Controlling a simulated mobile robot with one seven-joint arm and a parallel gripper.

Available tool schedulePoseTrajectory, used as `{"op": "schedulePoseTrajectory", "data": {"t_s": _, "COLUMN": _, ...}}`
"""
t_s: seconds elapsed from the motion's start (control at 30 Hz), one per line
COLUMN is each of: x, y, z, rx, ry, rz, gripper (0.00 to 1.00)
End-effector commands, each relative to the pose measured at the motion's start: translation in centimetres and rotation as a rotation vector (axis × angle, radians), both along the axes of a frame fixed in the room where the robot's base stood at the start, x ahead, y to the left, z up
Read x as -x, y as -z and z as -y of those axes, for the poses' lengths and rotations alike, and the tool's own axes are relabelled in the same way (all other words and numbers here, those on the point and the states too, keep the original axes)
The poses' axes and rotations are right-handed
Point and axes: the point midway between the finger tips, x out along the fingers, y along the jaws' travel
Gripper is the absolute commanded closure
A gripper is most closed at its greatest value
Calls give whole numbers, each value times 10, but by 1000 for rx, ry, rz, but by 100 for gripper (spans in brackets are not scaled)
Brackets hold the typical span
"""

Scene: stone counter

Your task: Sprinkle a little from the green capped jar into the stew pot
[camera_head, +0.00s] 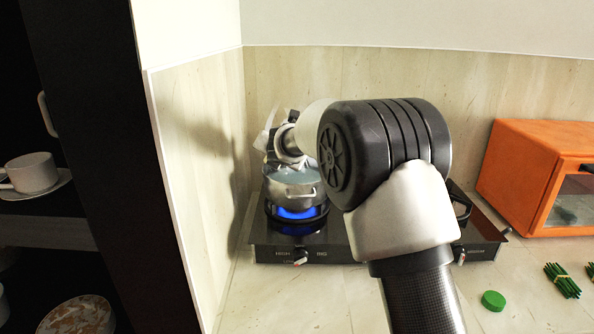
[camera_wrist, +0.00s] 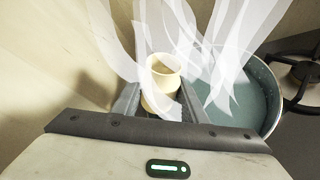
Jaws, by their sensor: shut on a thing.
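The stew pot (camera_head: 292,190) stands on the stove's left burner over a blue flame. The wrist view shows its grey-green inside and rim (camera_wrist: 281,108) at the right. My gripper (camera_wrist: 158,102) is shut on a small cream-coloured jar (camera_wrist: 163,70), whose open, uncapped mouth shows in the wrist view. In the head view my gripper (camera_head: 272,142) is above the pot's back left side; my arm hides much of it, and the jar is hard to make out. A round green cap (camera_head: 493,300) lies apart on the counter at the front right.
White wisps like steam (camera_wrist: 215,45) partly cover the jar and pot. The black two-burner stove (camera_head: 270,237) sits close to the left wall. An orange oven (camera_head: 522,170) and green bundles (camera_head: 563,281) are at the right.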

Motion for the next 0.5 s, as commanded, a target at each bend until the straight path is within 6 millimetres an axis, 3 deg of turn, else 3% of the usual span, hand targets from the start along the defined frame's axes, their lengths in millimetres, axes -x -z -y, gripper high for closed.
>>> {"op": "schedulePoseTrajectory", "data": {"t_s": 0.5, "x": -3, "y": 16, "z": 13, "rx": -253, "ry": 2, "rz": -51, "gripper": 86}}
